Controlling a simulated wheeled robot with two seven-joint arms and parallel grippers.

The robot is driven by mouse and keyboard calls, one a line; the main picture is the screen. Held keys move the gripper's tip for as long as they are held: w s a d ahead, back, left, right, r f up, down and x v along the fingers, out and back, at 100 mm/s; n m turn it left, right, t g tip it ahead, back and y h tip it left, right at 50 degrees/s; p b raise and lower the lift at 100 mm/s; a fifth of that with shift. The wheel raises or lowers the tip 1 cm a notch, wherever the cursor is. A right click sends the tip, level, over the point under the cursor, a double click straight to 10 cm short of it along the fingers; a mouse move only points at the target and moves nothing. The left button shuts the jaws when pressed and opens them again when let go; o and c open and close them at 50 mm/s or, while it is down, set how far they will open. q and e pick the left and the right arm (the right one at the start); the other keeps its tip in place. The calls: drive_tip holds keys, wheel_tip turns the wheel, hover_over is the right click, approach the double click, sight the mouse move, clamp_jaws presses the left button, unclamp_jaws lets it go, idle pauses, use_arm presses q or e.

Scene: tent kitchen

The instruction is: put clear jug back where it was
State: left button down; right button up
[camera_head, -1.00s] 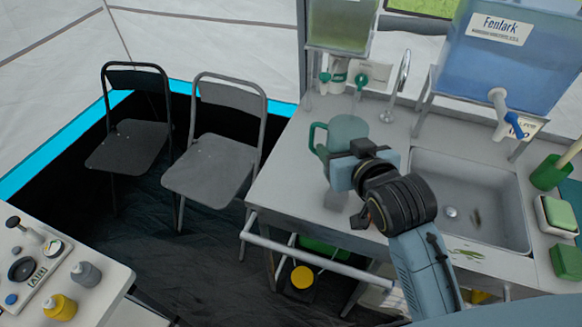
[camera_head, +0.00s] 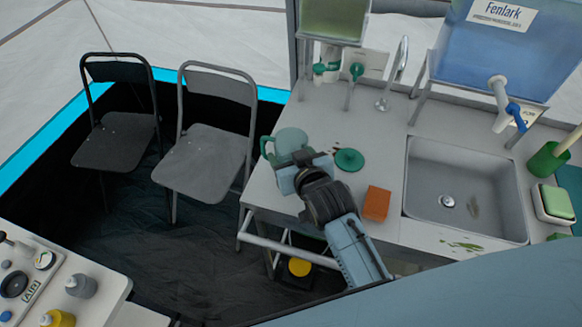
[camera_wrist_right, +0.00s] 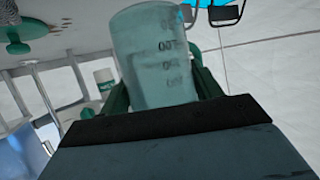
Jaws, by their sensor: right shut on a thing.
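The clear jug (camera_head: 291,141) is a greenish see-through vessel with a green handle on its left side. It is at the left end of the steel counter in the head view. My right gripper (camera_head: 300,167) is shut on it from the near side. In the right wrist view the jug (camera_wrist_right: 155,60) fills the space between the fingers, with measuring marks on its wall. Whether its base touches the counter is hidden behind my gripper. My left gripper is not in view.
On the counter (camera_head: 345,202) are a round green lid-like thing (camera_head: 349,160) and an orange block (camera_head: 376,203). The sink (camera_head: 465,190) is to the right. Dispenser tanks (camera_head: 500,50) stand behind. Two chairs (camera_head: 210,150) stand left of the counter.

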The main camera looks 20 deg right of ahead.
drive_tip(key=shift+f+b, duration=0.4)
drive_tip(key=shift+f, duration=1.55)
drive_tip(key=o, duration=1.2)
drive_tip(key=shift+f, duration=0.1)
drive_tip(key=shift+s+r, duration=0.1)
drive_tip(key=shift+r, duration=0.1)
drive_tip(key=p+v, duration=0.1)
drive_tip(key=v, duration=1)
drive_tip(key=shift+s+r, duration=0.2)
drive_tip(key=shift+s, duration=0.1)
